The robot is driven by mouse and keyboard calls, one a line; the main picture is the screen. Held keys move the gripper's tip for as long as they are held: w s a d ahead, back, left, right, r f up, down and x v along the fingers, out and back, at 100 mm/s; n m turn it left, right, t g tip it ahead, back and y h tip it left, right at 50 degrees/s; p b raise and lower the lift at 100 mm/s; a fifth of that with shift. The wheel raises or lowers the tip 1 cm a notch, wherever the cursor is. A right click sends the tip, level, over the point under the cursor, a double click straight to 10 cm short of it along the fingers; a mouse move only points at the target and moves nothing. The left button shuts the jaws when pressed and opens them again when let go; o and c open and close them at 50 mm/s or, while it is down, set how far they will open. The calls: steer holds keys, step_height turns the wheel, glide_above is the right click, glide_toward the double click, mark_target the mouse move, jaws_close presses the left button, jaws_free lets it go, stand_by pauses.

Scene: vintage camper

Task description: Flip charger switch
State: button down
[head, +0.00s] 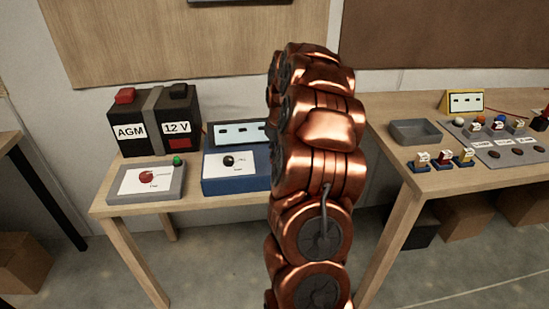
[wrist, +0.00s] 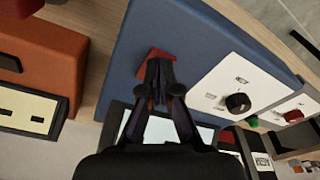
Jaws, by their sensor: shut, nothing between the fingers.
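The charger is a blue box (head: 235,178) on the wooden table, with a pale display, a white panel and a black knob. My arm hides its right part in the head view. In the wrist view the blue charger (wrist: 195,35) fills the middle, with its black knob (wrist: 238,103) to the right. A red switch (wrist: 148,65) shows on its blue face, partly covered by my fingertips. My gripper (wrist: 159,68) is shut and empty, with its tips at the red switch. I cannot tell whether they touch it. The gripper is hidden in the head view.
An AGM 12 V battery (head: 155,118) and a grey box (head: 148,182) with a red knob and green button stand left of the charger. An orange box (wrist: 45,65) lies left in the wrist view. Another table (head: 400,172) with small parts is at right.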

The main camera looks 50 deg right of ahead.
steer(key=shift+f, duration=0.35)
steer(key=shift+r, duration=0.15)
steer(key=shift+r+p, duration=0.3)
steer(key=shift+r, duration=3.1)
